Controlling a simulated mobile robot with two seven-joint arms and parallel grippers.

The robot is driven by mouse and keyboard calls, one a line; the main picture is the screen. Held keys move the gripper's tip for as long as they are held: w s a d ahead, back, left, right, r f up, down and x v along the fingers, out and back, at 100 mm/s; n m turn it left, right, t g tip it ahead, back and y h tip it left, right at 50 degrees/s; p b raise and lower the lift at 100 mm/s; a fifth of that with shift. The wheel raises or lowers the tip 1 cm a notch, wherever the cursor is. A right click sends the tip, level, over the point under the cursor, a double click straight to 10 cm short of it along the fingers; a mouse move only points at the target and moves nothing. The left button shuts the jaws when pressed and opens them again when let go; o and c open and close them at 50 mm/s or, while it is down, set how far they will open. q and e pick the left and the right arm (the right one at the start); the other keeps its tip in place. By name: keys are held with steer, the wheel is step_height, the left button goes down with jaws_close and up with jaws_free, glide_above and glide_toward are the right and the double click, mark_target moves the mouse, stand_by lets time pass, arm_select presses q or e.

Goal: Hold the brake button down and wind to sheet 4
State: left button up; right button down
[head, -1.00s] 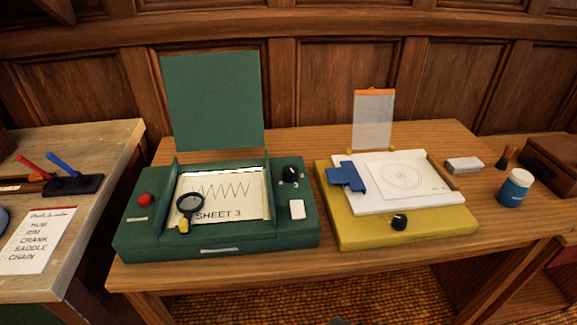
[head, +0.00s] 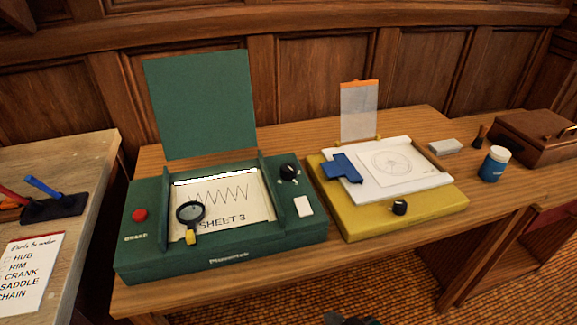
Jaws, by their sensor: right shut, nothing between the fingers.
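The green drafting box (head: 160,262) stands on the wooden table with its green lid panel (head: 200,105) upright behind it. Its window shows a paper sheet (head: 240,190) with a zigzag line and the words "SHEET 3". A red button (head: 139,214) is on its left side, above a small label. A black knob (head: 289,172) is at its upper right. A magnifier (head: 190,213) with a yellow handle lies over the sheet. My right gripper (head: 345,318) shows only as a dark shape at the bottom edge, shut and empty, away from the box. My left gripper is not in view.
A white block (head: 303,206) sits on the box's right side. A yellow board (head: 420,215) with a blue clamp (head: 343,168) and black knob (head: 400,207) stands to the right. A blue jar (head: 494,164) and brown case (head: 540,135) are further right. A side table holds a parts list (head: 25,275).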

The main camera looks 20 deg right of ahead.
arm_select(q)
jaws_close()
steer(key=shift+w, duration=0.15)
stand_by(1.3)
